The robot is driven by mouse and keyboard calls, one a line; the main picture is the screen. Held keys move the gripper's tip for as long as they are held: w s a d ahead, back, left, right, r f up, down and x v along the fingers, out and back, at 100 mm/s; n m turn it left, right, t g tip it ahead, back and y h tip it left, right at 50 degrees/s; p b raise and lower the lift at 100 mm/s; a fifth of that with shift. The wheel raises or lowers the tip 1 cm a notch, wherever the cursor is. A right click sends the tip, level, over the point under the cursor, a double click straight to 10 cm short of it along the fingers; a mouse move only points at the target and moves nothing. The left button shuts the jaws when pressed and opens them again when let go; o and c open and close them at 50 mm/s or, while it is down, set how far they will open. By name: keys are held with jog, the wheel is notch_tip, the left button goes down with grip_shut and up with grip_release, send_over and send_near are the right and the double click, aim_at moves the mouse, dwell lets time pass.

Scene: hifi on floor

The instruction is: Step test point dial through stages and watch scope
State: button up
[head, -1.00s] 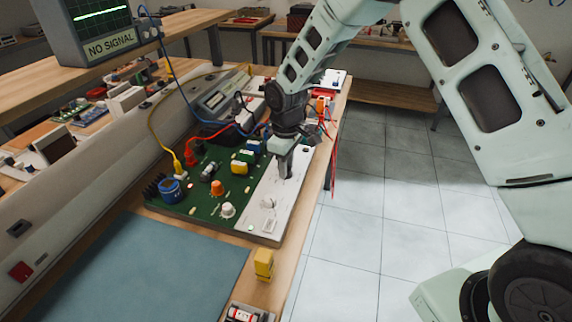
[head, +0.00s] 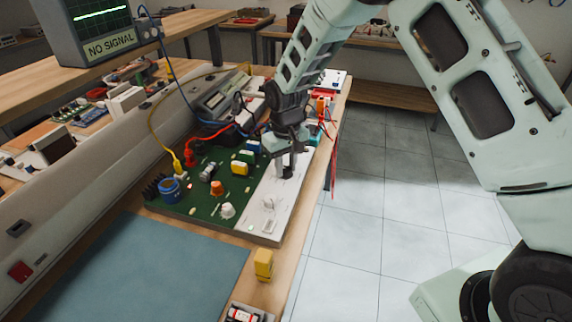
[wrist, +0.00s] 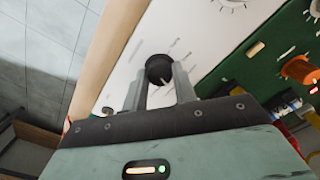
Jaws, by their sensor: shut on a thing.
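The black test point dial (wrist: 158,68) is on the white panel strip of the circuit board in the wrist view, with a pale pointer line and printed marks around it. It also shows dark below my gripper in the head view (head: 287,173). My gripper (wrist: 159,82) is shut on the dial, one finger on each side. In the head view my gripper (head: 286,163) points down over the white strip. The scope (head: 97,28) at upper left shows a green, nearly flat trace above a "NO SIGNAL" label.
A blue mat (head: 150,265) and a yellow block (head: 263,264) lie nearer. Clear floor is at right.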

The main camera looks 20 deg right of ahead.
aim_at(286, 169)
jog(key=shift+w+r, duration=0.1)
dwell(0.3)
jog(key=o, duration=1)
jog(key=shift+c, duration=0.2)
notch_tip(286, 169, up, 17)
jog(key=b, duration=0.1)
jog(key=shift+r, duration=0.15)
jog(key=s+a+f+n, duration=0.1)
jog(key=s+a+n, duration=0.1)
jog(key=s, duration=1.5)
jog(key=s+a+f+n, duration=0.1)
jog(key=s+a+n, duration=0.2)
jog(key=s, duration=1.4)
jog(key=shift+a+f+y, duration=0.3)
jog(key=shift+f, duration=0.1)
